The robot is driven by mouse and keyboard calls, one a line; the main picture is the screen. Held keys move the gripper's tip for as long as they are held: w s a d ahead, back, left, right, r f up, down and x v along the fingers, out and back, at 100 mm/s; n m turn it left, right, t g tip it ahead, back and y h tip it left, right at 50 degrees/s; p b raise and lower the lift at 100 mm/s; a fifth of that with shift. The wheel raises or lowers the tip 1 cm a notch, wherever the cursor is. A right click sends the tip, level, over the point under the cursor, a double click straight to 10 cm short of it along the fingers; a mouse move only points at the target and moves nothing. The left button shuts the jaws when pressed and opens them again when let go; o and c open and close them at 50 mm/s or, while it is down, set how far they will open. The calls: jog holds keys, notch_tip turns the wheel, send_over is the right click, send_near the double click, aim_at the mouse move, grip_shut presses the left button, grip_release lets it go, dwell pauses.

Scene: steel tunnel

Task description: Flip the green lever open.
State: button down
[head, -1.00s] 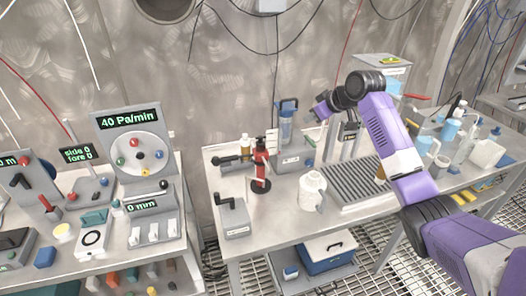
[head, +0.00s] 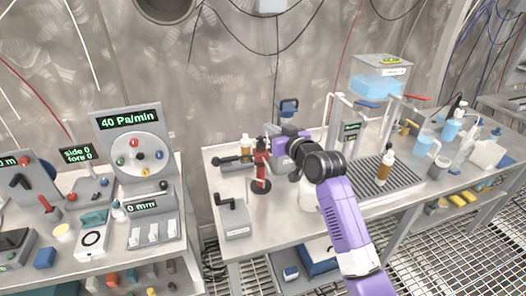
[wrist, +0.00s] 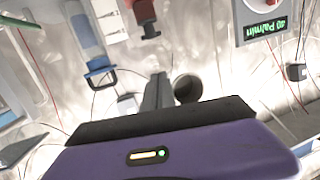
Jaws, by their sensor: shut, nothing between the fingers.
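No part is clearly a green lever. The nearest match is a teal-green flap (head: 94,217) at the back of a small box on the left table; I cannot tell its position. A small green piece (head: 116,203) sits by the 0 mm display. My gripper (head: 270,146) is beside the red bottle-like device on the middle table, well right of these green parts. The wrist view shows my gripper (wrist: 158,80) with fingers together and empty. Neither green part can be made out there.
The red device (head: 261,165) and a blue-handled unit (head: 288,106) stand close to my gripper. A grey crank box (head: 234,218) is at the front left of that table. The 40 Pa/min panel (head: 130,150) rises from the left table. A gap separates the tables.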

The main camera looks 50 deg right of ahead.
jog(key=s+a+f+m+t+h, duration=0.1)
jog(key=s+a+f, duration=0.1)
jog(key=a, duration=0.5)
jog(key=shift+s+a+m, duration=0.3)
jog(key=shift+s+a, duration=0.05)
jog(key=shift+s, duration=0.4)
jog(key=shift+f, duration=0.1)
jog(key=s+r+m+t+h, duration=0.1)
jog(key=s+r+h, duration=0.1)
jog(key=s+r, duration=0.15)
jog(key=s+a+f+n+g+y, duration=0.1)
jog(key=s+a+f+n+y, duration=0.1)
jog(key=s+a, duration=0.7)
jog(key=s+a+f+n+y, duration=0.2)
jog(key=s+a+f, duration=0.3)
jog(key=s+a, duration=0.4)
jog(key=s+a+f+n+g+y, duration=0.1)
jog(key=s+a+f+n+y, duration=0.2)
jog(key=s+a, duration=0.6)
jog(key=s+y, duration=0.1)
jog(key=s, duration=0.5)
jog(key=shift+s+f+g+y, duration=0.25)
jog(key=shift+s+g+y, duration=0.05)
